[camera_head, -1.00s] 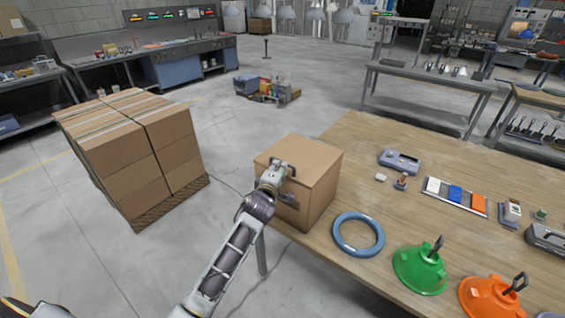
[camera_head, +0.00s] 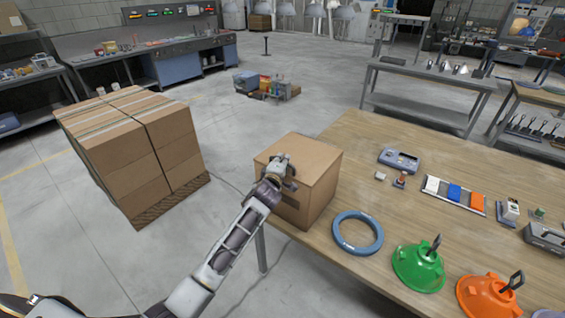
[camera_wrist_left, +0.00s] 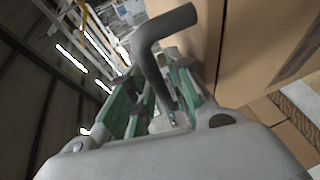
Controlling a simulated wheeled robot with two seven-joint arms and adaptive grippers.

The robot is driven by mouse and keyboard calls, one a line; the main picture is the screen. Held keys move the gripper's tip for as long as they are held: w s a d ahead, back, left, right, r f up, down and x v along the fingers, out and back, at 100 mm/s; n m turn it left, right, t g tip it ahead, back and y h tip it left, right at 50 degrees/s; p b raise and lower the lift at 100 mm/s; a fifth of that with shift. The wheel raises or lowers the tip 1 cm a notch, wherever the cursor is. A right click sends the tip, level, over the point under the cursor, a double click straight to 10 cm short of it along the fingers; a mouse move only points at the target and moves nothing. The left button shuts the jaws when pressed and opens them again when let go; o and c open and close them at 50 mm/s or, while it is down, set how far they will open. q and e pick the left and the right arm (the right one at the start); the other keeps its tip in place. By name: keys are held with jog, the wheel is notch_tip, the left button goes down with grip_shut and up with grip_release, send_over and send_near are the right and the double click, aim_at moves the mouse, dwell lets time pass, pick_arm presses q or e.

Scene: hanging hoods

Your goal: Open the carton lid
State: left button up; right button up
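The closed brown carton (camera_head: 318,165) stands at the left edge of the wooden table, its top flat and down. My left gripper (camera_head: 284,166) is at the near left edge of the carton's top. In the left wrist view a dark grey bent handle (camera_wrist_left: 153,60) runs down between the green-padded fingers of the gripper (camera_wrist_left: 152,100), with the brown carton side (camera_wrist_left: 262,50) close on the right. Whether the fingers press on the handle cannot be told. The handle's lower end is hidden. My right gripper is not in view.
On the wooden table (camera_head: 365,140), a blue ring (camera_head: 337,238), a green hood (camera_head: 415,272) and an orange hood (camera_head: 480,300) lie right of the carton. A grey device (camera_head: 398,160) and a tray of coloured blocks (camera_head: 437,196) are farther back. Stacked cartons (camera_head: 115,150) stand on the floor left.

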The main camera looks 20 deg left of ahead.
pick_arm(q)
jog(key=shift+c, duration=0.2)
grip_shut()
jog(key=shift+w+r, duration=0.1)
